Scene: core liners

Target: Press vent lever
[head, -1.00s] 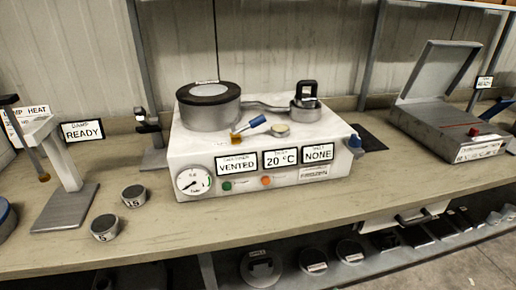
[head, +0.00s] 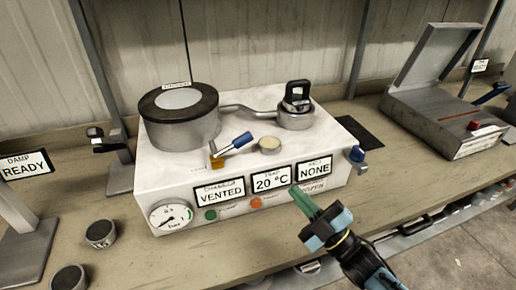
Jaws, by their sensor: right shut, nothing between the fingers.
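The white vacuum unit (head: 165,178) stands on the bench. Its displays read VENTED (head: 219,190), 20 °C (head: 272,180) and NONE (head: 314,169). A lever with a blue handle (head: 237,142) and an orange-yellow base lies on its top, in front of the round chamber (head: 182,127); I cannot tell for sure that it is the vent lever. A blue knob (head: 357,154) is on the unit's right side. My right gripper (head: 306,196) is shut and empty, in front of the unit below the displays, apart from the blue-handled lever. My left gripper is out of view.
A pressure gauge (head: 171,217) and green and orange buttons are on the unit's front. A black-handled trap (head: 296,108) stands on top. A grey lidded box (head: 440,122) is at right. Small round pots (head: 101,234) sit at left. The bench front is mostly clear.

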